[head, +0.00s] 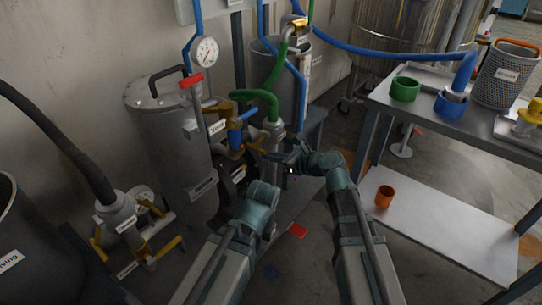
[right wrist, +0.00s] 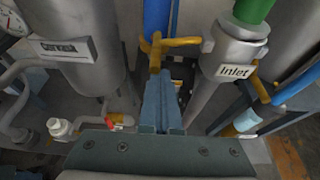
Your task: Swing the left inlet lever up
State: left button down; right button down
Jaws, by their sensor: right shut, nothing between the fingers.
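The grey inlet fitting (head: 272,142) stands under the green hose in the head view. In the right wrist view the inlet fitting (right wrist: 232,58) carries an "Inlet" label. The yellow left inlet lever (right wrist: 180,42) reaches out from its left side, and its outer end hangs downward. My right gripper (right wrist: 160,78) is shut and empty, with its tips just below that end; I cannot tell whether they touch. The right gripper (head: 282,158) also shows beside the fitting in the head view. My left arm's wrist is at the lower middle; its fingers are not clear.
A second yellow lever (right wrist: 259,84) is on the fitting's right. A grey tank (head: 165,130) with a gauge (head: 205,52) stands at left. A metal table (head: 430,125) holding cups is at right.

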jog(key=shift+r, duration=0.1)
jog(key=shift+s+a+r+p, duration=0.2)
jog(key=shift+s+r+p, duration=0.05)
jog(key=shift+r+p, duration=0.4)
jog(key=shift+s+a+f, duration=0.1)
jog(key=shift+f, duration=0.15)
dwell(0.7)
jog(key=s+d, duration=0.5)
jog(key=d, duration=0.2)
jog(key=shift+s+d, duration=0.15)
dwell(0.4)
